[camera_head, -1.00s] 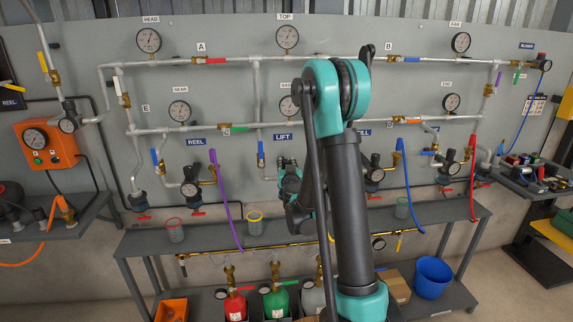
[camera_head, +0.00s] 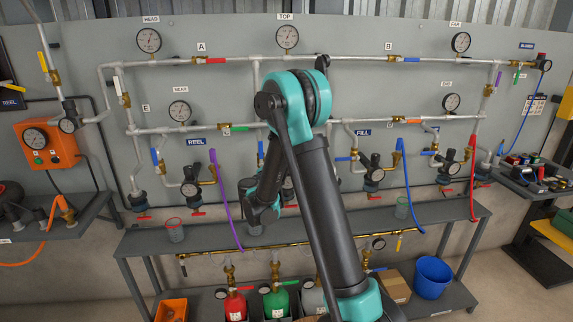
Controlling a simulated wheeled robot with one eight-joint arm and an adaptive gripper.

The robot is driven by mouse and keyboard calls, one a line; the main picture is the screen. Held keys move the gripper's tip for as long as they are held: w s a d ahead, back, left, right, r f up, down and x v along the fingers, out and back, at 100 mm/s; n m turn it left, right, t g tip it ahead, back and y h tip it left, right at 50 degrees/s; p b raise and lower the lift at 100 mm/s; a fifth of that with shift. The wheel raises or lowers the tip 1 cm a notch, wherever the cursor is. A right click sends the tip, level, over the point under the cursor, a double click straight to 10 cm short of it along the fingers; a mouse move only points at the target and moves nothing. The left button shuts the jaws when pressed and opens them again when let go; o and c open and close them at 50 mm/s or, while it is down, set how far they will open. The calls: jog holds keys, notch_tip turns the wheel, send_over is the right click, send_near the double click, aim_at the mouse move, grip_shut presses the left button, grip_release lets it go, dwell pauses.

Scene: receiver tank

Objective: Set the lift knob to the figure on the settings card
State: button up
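The lift station is on the wall panel behind my arm. Its LIFT sign and regulator knob are hidden by my arm, and only part of a blue valve handle (camera_head: 261,149) shows beside it. My gripper (camera_head: 247,187) is around the dark and teal wrist, in front of the panel and left of my upper arm. Its fingers cannot be made out, nor whether it touches anything. A small white card (camera_head: 535,107) with print hangs at the far right. I cannot read it or tell whether it is the settings card.
A REEL regulator (camera_head: 189,188) is left of my wrist and a FILL regulator (camera_head: 374,173) right of my arm. A purple hose (camera_head: 225,200) hangs close to the wrist. A grey shelf (camera_head: 330,228) runs below, with a red-rimmed cup (camera_head: 174,231) on it.

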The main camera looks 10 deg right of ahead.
dwell(0.4)
jog(key=o, duration=1.2)
notch_tip(320, 180, up, 10)
